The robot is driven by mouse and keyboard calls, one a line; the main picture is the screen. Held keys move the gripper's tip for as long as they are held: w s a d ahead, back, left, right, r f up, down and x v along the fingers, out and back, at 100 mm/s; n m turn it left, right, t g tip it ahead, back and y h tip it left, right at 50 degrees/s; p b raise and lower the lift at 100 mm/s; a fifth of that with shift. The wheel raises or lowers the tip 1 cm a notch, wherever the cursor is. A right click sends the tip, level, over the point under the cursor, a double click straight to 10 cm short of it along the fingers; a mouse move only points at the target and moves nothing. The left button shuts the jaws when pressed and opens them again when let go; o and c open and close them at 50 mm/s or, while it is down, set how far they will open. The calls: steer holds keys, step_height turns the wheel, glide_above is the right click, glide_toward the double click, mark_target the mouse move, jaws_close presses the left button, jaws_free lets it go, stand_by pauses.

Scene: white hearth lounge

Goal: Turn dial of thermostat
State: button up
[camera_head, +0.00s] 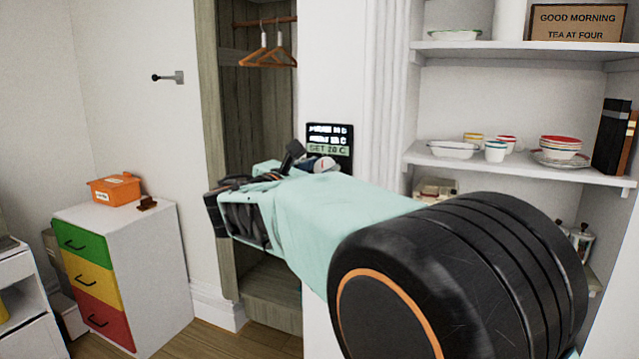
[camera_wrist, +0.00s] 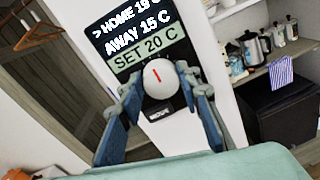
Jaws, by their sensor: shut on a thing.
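The thermostat (camera_head: 330,139) is a black panel on the white wall post, with white text lines and a green line reading SET 20 C. It also shows in the wrist view (camera_wrist: 126,30), tilted. Its dial (camera_wrist: 160,79) is a round white knob with a red mark, below the green line. My gripper (camera_wrist: 162,84) has its two fingers on either side of the dial, shut on it. In the head view my gripper (camera_head: 306,160) reaches the lower part of the panel, and my arm hides much of the dial there.
An open wardrobe niche (camera_head: 256,293) with hangers (camera_head: 265,58) is left of the thermostat. Shelves (camera_head: 530,168) with bowls and cups stand to the right. A drawer cabinet (camera_head: 150,235) with an orange box (camera_head: 115,189) stands at the left.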

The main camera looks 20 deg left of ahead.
steer(key=m+b, duration=0.8)
steer(key=shift+d+f+m+y+b, duration=0.1)
steer(key=shift+d+m+y+b, duration=0.05)
steer(key=shift+m+y+b, duration=0.15)
stand_by(0.3)
steer(key=o, duration=1.2)
steer(key=shift+c, duration=0.2)
steer(key=s+a, duration=0.1)
steer(key=s, duration=1.1)
steer(key=shift+r, duration=0.4)
